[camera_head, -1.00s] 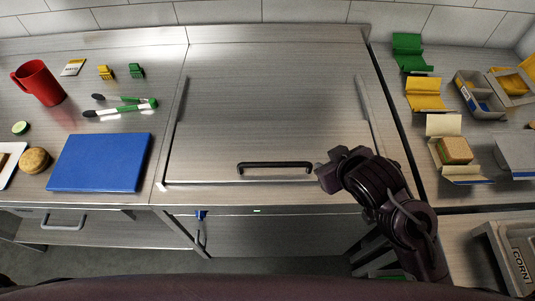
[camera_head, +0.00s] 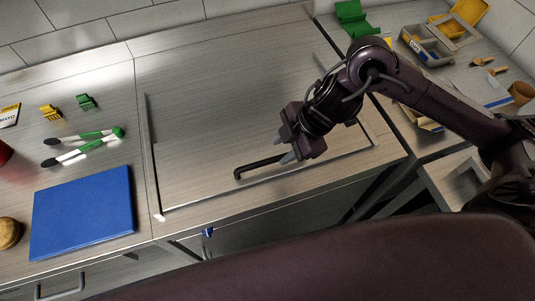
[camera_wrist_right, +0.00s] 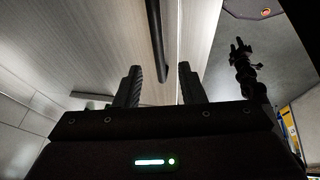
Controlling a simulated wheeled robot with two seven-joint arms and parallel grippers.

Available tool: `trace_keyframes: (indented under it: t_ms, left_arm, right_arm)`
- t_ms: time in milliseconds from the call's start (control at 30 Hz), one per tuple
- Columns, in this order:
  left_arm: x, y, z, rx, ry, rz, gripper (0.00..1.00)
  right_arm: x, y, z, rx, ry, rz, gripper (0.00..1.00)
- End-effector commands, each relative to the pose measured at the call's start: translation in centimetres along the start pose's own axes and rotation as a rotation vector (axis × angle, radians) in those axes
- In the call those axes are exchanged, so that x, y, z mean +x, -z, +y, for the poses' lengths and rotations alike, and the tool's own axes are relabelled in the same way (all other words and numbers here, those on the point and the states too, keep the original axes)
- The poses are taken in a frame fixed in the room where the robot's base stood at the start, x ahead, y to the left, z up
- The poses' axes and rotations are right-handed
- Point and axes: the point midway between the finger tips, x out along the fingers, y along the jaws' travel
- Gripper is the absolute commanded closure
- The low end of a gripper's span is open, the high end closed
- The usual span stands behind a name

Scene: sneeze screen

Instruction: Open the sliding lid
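The sliding lid (camera_head: 200,110) is a flat brushed-metal panel in the counter, with a black bar handle (camera_head: 258,169) near its front edge. My right gripper (camera_head: 287,155) is at the right end of the handle. In the right wrist view the two fingers (camera_wrist_right: 160,85) are apart, and the handle (camera_wrist_right: 155,40) runs up between their tips. I cannot tell whether they touch it. The right part of the handle is hidden behind the gripper in the head view. A small dark jointed arm, probably my left one (camera_wrist_right: 240,50), shows in the wrist view; its fingers are unclear.
Left of the lid lie a blue board (camera_head: 83,212), green-and-white tongs (camera_head: 85,146), and yellow (camera_head: 50,112) and green (camera_head: 86,102) clips. Boxes (camera_head: 425,45) and open packages stand on the right counter. The lid's top is clear apart from my right arm.

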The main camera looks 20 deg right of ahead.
Motion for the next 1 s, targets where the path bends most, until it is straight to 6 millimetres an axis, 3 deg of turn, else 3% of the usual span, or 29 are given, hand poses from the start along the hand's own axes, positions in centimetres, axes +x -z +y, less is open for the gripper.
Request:
trace_keyframes:
  t_ms: [133, 300, 700, 1000]
  left_arm:
    - [-0.3, 0.1, 1.4, -0.005, -0.017, 0.000, 0.64]
    - [-0.4, 0.1, 1.4, -0.003, -0.017, 0.001, 0.64]
    - [-0.4, 0.0, 0.7, -0.001, -0.009, 0.000, 0.64]
    - [-0.4, 0.2, 0.6, -0.002, -0.008, 0.002, 0.64]
  right_arm:
    - [2.6, 0.1, -0.1, 0.002, 0.003, 0.003, 0.64]
    - [4.9, 0.1, 0.0, 0.001, 0.000, 0.003, 0.64]
    - [6.0, 0.1, 0.0, -0.001, -0.003, 0.002, 0.64]
    - [5.9, 0.1, 0.1, -0.001, -0.003, 0.002, 1.00]
